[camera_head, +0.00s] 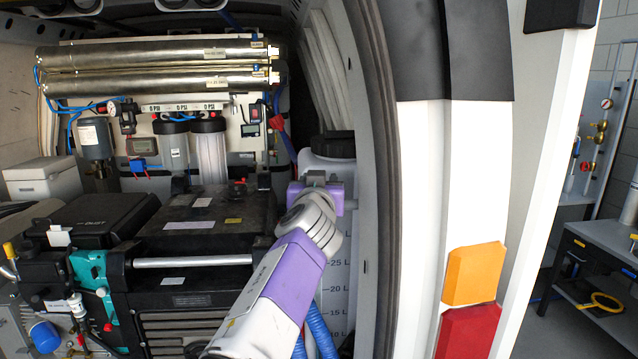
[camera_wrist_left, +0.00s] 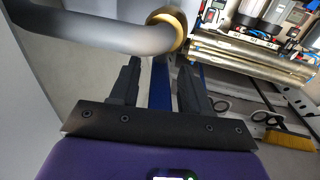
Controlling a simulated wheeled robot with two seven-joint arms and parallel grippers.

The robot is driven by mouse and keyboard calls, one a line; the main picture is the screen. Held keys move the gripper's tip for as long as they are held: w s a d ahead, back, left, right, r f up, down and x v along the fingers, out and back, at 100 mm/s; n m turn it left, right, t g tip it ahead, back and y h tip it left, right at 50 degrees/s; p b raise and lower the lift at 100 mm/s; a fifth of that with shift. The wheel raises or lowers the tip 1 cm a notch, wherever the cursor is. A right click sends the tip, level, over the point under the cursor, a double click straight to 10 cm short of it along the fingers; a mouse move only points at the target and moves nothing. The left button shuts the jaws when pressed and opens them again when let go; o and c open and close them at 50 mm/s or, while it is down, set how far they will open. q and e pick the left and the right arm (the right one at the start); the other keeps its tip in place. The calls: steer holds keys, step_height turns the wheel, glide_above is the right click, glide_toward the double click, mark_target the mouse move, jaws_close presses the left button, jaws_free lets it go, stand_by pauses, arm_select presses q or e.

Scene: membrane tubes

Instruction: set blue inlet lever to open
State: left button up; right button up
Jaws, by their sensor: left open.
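In the left wrist view my left gripper (camera_wrist_left: 161,72) is open, its two black fingers apart. A dark blue strip (camera_wrist_left: 159,88) shows in the gap between them; I cannot tell whether it is the blue inlet lever or whether it touches a finger. A grey pipe (camera_wrist_left: 90,35) with a brass ring (camera_wrist_left: 168,25) runs just beyond the fingertips. In the head view a purple and white arm of mine reaches up from the bottom centre toward the tank, and its fingers cannot be made out. No lever can be clearly identified there.
Steel membrane tubes (camera_head: 160,84) lie across the back above filter housings (camera_head: 211,155). A white tank (camera_head: 338,235) with a black lid stands beyond the arm. The van's door pillar (camera_head: 385,130) rises on the right. A black case (camera_head: 95,220) and pump machinery fill the lower left.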

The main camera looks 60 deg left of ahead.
arm_select(q)
steer(key=b+v, duration=0.1)
steer(key=v, duration=0.6)
steer(key=shift+d, duration=0.25)
steer(key=shift+s, duration=0.15)
